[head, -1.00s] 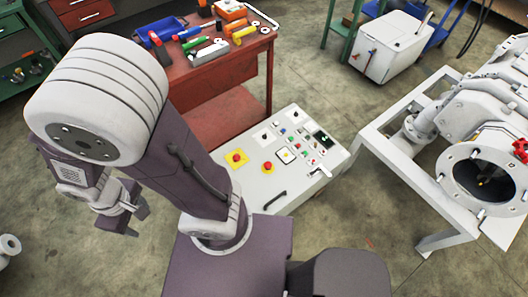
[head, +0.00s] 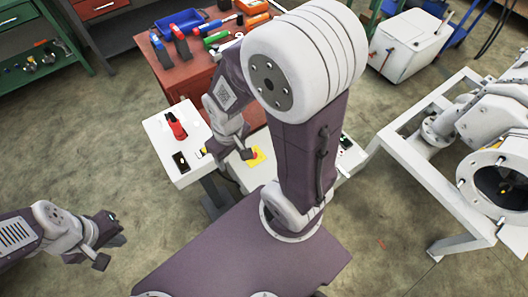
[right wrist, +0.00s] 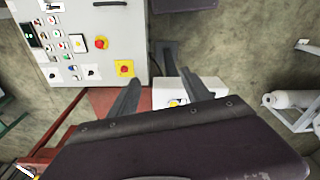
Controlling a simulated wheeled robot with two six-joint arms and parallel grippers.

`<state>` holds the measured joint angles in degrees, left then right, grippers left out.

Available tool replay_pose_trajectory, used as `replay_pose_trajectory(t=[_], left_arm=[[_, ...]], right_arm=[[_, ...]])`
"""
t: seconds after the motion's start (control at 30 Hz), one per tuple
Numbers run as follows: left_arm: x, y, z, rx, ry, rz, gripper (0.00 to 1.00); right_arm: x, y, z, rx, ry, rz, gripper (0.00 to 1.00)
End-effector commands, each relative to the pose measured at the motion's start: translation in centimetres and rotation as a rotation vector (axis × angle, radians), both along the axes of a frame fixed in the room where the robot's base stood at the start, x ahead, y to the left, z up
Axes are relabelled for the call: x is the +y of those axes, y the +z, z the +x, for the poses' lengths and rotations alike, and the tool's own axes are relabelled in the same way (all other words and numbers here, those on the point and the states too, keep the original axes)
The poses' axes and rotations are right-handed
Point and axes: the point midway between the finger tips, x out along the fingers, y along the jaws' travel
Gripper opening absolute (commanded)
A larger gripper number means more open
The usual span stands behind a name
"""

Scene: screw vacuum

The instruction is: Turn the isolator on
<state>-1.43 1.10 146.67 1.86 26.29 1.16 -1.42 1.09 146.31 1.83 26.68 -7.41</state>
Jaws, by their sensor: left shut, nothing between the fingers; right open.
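The isolator, a red handle (head: 176,127) on a black plate, sits on top of a white box (head: 160,135) left of centre in the head view. My right gripper (head: 235,155) hangs to the right of this box, open and apart from the red handle. In the right wrist view my open right gripper (right wrist: 161,80) has a white box (right wrist: 170,92) beyond its fingers, largely hidden, and the red handle cannot be made out there. My left gripper (head: 112,250) is shut and empty at the lower left, well away from the box.
A control panel with a red button on a yellow plate (right wrist: 125,68) stands beside the box, partly hidden by my right arm in the head view. A red workbench with tools (head: 180,78) is behind. A machine on a white frame (head: 455,205) is at the right.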

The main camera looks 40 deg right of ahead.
Motion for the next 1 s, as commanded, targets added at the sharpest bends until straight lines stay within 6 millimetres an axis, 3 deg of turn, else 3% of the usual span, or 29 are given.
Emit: replay_pose_trajectory(t=[0.17, 0.37, 0.53, 0.6, 0.67, 0.7, 0.77, 0.8, 0.9, 1.0], left_arm=[[0.0, 0.0, 0.0, 0.000, 0.000, 0.000, 0.00], [0.0, -0.4, 0.0, 0.000, 0.000, 0.000, 0.00], [0.0, -1.9, 0.0, 0.000, 0.000, 0.000, 0.00], [0.0, -3.4, 0.0, 0.000, 0.000, 0.000, 0.00], [0.0, -5.7, 0.0, 0.000, 0.000, 0.000, 0.00], [0.0, -7.9, 0.0, 0.000, 0.000, 0.000, 0.00], [0.0, -11.1, 0.0, 0.000, 0.000, 0.000, 0.00], [0.0, -13.0, -0.1, 0.001, 0.000, 0.000, 0.00], [0.0, -17.2, 0.0, 0.001, 0.000, 0.000, 0.00], [0.0, -19.6, 0.0, 0.001, 0.000, 0.000, 0.00]], right_arm=[[0.0, 0.4, 0.9, -0.014, 0.194, -0.020, 0.57], [-0.1, 1.0, 3.6, -0.053, 0.502, -0.064, 0.57], [-0.9, 0.4, 8.1, -0.088, 0.837, -0.127, 0.57], [-1.8, -1.0, 10.8, -0.095, 1.002, -0.162, 0.57], [-3.4, -3.8, 13.7, -0.091, 1.161, -0.196, 0.57], [-5.1, -7.0, 15.9, -0.080, 1.271, -0.216, 0.57], [-8.3, -12.3, 18.5, -0.055, 1.394, -0.231, 0.57], [-10.5, -16.0, 19.6, -0.037, 1.438, -0.230, 0.57], [-15.6, -25.3, 20.2, 0.011, 1.443, -0.191, 0.57], [-18.6, -31.9, 18.5, 0.047, 1.387, -0.133, 0.57]])
